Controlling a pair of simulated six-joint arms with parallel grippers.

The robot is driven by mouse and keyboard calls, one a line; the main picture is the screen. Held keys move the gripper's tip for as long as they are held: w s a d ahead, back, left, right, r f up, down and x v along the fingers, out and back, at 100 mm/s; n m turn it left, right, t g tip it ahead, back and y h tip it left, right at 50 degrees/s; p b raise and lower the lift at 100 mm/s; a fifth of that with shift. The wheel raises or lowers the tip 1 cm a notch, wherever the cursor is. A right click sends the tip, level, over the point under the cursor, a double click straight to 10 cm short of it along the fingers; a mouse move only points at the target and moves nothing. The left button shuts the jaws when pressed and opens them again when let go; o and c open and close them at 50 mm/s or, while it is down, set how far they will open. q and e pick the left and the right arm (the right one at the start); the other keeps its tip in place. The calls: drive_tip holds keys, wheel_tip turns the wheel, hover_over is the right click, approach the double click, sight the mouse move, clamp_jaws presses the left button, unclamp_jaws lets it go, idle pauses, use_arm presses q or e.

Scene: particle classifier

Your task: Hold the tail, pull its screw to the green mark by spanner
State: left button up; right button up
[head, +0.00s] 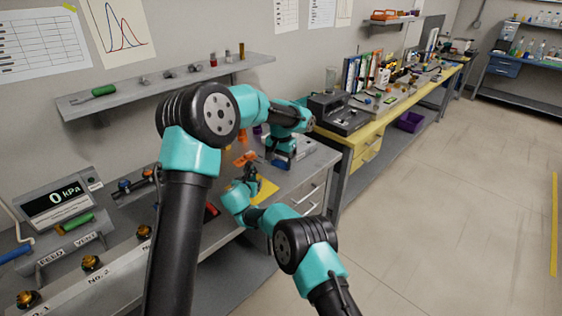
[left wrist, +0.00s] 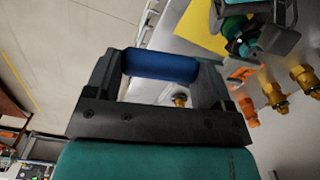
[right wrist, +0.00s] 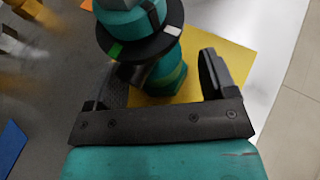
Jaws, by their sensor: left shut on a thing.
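A teal upright body (right wrist: 165,75), which looks like the tail, stands on a yellow mat (right wrist: 225,65). Its black collar (right wrist: 140,45) carries a green mark (right wrist: 116,50) and a white mark (right wrist: 173,30). My right gripper (right wrist: 165,75) is open, its fingers on both sides of this body; a gap shows at the right finger, and contact at the left finger is unclear. My left gripper (left wrist: 155,70) is shut on a blue cylindrical handle (left wrist: 160,65), probably the spanner's. In the head view my left gripper (head: 280,160) is up at the bench end. The spanner's head and the screw are not clear.
Orange parts (head: 246,158) and brass fittings (left wrist: 270,95) are near the mat. A pressure display (head: 55,198) and brass knobs (head: 91,263) are at the left. A wall shelf (head: 160,88) hangs above. A yellow bench (head: 375,140) stands beyond; the floor at right is clear.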

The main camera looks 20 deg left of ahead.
drive_tip(key=shift+o, duration=1)
drive_tip(key=shift+w+r, duration=0.1)
drive_tip(key=shift+v, duration=6.05)
use_arm(q)
drive_tip(key=shift+d, duration=0.1)
use_arm(e)
drive_tip(key=shift+d, duration=0.1)
